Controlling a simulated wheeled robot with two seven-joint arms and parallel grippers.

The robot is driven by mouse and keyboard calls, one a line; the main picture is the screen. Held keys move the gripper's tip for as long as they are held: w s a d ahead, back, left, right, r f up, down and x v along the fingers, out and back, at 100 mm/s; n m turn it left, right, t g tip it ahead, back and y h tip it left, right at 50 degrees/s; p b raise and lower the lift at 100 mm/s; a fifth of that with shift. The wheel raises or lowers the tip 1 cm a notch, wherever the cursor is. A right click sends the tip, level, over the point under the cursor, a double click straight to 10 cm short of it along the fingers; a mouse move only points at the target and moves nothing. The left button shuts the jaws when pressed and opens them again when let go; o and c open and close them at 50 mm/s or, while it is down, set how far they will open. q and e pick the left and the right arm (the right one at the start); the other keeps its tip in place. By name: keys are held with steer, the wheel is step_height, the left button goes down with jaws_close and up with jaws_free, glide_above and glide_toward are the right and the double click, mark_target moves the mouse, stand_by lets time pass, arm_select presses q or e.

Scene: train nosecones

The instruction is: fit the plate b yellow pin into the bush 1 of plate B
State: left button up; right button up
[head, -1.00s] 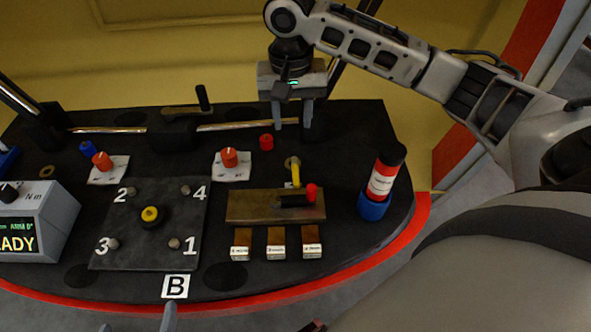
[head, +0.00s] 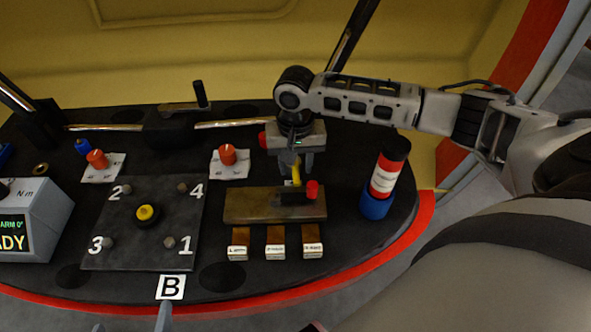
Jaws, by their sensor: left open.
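The yellow pin (head: 297,178) stands at the back edge of a brown block (head: 240,207). My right gripper (head: 296,168) is over it from above, its two fingers apart on either side of the pin's top; I see no clear contact. Plate B (head: 130,252) is a dark square plate at the left with bushes numbered 1 to 4. Bush 1 (head: 169,242) is at its near right corner. A yellow and black knob (head: 147,213) is at its middle. My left gripper (head: 131,327) shows only its fingertips at the bottom edge, wide apart and empty.
A red-capped black piece (head: 312,190) lies on the block. A red, white and black bottle (head: 385,178) in a blue holder stands to the right. Orange knobs (head: 228,155) stand on white cards behind. Labelled blocks (head: 275,243) sit in front. A torque display (head: 28,222) is at left.

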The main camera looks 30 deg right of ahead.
steer(key=shift+f, duration=0.1)
steer(key=shift+c, duration=0.3)
jaws_close()
